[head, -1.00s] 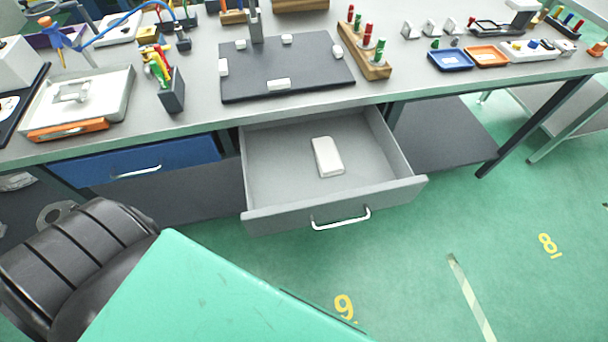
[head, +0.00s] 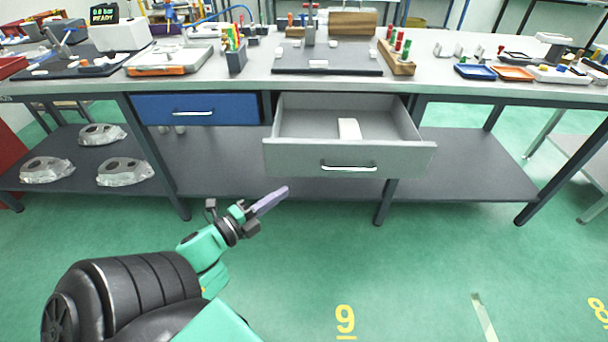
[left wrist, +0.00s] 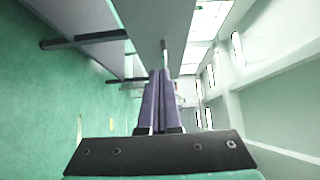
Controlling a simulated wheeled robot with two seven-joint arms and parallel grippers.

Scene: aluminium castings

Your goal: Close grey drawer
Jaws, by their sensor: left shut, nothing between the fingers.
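The grey drawer (head: 322,157) hangs open under the workbench in the head view, pulled out toward me, with a silver bar handle (head: 349,168) on its front. A white block (head: 349,129) lies inside it. My left gripper (head: 284,191) is in front of the bench, below and left of the drawer front, apart from it. Its purple fingers are together and empty; they also show closed in the left wrist view (left wrist: 158,100). My right gripper is not in view.
A closed blue drawer (head: 197,109) is left of the grey one. The workbench top (head: 440,72) carries a dark board, trays and tool holders. A lower shelf (head: 235,165) holds metal castings (head: 125,172) at left. The green floor in front is clear.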

